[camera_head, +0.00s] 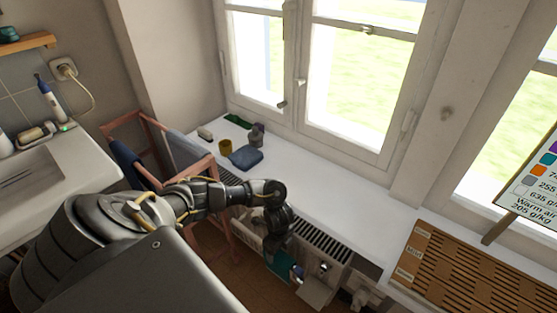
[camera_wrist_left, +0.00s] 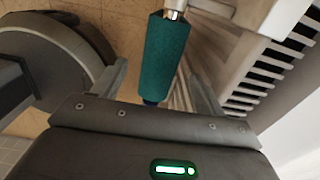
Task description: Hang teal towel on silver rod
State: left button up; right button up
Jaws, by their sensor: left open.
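A teal towel (camera_wrist_left: 165,55) hangs as a narrow strip in the left wrist view, with a short piece of silver rod (camera_wrist_left: 174,10) at its upper end. My left gripper (camera_wrist_left: 158,72) is open, with one finger on each side of the towel; I cannot tell whether either finger touches it. In the head view the left gripper (camera_head: 296,272) is low in front of the radiator, and a patch of the teal towel (camera_head: 280,265) shows beside it. The arm hides most of the towel and rod there. My right gripper is not in view.
A white windowsill (camera_head: 330,200) runs above the radiator (camera_head: 322,242). A wooden drying rack (camera_head: 150,125) with blue cloths stands left, beside a sink (camera_head: 40,175). A slatted wooden board (camera_head: 460,270) lies right.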

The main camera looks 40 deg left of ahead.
pick_arm(q)
notch_tip(320, 180, up, 6)
jog(key=shift+r+p, duration=0.2)
jog(key=shift+p, duration=0.65)
jog(key=shift+r, duration=0.45)
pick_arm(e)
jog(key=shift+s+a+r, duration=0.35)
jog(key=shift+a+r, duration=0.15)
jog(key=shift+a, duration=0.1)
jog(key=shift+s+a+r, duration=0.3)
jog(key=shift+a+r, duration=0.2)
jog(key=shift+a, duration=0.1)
